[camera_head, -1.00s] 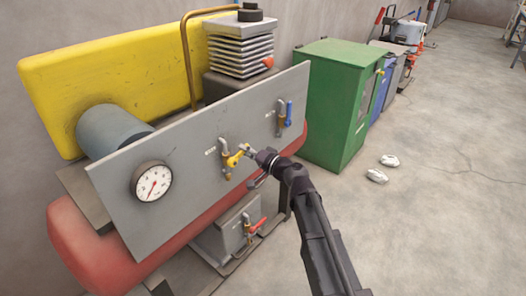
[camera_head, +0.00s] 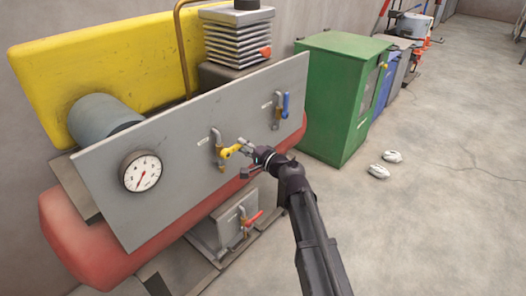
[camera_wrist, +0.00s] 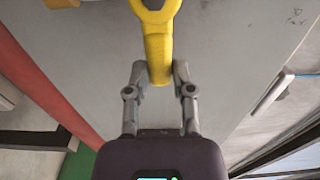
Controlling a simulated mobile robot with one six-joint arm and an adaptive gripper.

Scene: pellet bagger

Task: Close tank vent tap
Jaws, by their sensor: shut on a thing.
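A tap with a yellow handle (camera_head: 231,151) is on the grey panel (camera_head: 185,185), right of the round gauge. The handle points to the right and slightly up in the head view. My gripper (camera_head: 246,146) is shut on the handle's outer end. In the wrist view the two fingers (camera_wrist: 159,74) lie on either side of the yellow handle (camera_wrist: 157,42). The label beside the tap is too small to read, so I cannot tell whether it names the tank vent.
A blue-handled tap (camera_head: 286,105) is farther right on the panel. A red-handled tap (camera_head: 252,219) is below. A gauge (camera_head: 142,172) is at left. A green cabinet (camera_head: 333,95) stands beyond. Open floor (camera_head: 450,190) lies at right, with two pale objects on it.

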